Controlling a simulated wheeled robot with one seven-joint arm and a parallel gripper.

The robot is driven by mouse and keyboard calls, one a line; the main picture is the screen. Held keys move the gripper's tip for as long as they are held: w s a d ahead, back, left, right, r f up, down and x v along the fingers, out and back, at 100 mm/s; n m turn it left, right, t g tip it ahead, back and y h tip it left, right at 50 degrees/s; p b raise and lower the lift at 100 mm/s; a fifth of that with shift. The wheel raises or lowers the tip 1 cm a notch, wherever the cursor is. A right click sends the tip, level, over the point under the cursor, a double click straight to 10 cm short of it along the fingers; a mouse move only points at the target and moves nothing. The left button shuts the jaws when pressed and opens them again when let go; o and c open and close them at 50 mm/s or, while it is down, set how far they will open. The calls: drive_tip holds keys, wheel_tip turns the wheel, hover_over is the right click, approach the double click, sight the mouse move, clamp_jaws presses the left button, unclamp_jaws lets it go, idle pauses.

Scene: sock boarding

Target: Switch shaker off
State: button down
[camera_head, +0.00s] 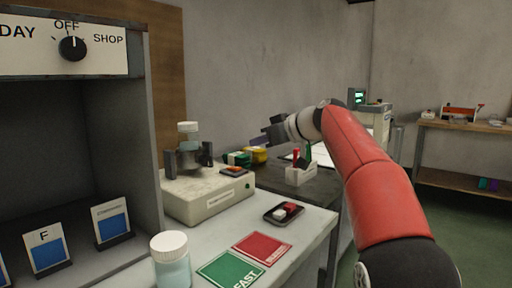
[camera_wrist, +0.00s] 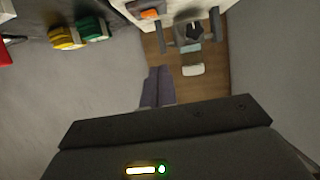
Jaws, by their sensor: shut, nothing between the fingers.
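The shaker (camera_head: 205,203) is a beige box on the grey bench, with a white-capped jar (camera_head: 188,133) upright between two dark clamps on top. An orange switch (camera_head: 235,171) sits on its top right part, and a small green spot (camera_head: 247,185) shows on the front. My gripper (camera_head: 258,141) is shut and empty, above and behind the shaker, to the right of the jar. In the wrist view the closed fingers (camera_wrist: 158,88) are in the middle, apart from the jar (camera_wrist: 193,60) and the orange switch (camera_wrist: 150,13) near the top edge. The switch position cannot be read.
Yellow and green items (camera_head: 254,155) stand behind. A cabinet with a dial (camera_head: 72,48) is at left.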

drive_tip(key=p, duration=0.2)
hover_over(240, 173)
wheel_tip(240, 173, down, 3)
drive_tip(key=shift+w+r, duration=0.15)
wheel_tip(240, 173, down, 3)
drive_tip(key=shift+r+b, duration=0.15)
drive_tip(key=shift+b, duration=0.65)
drive_tip(key=shift+f, duration=0.8)
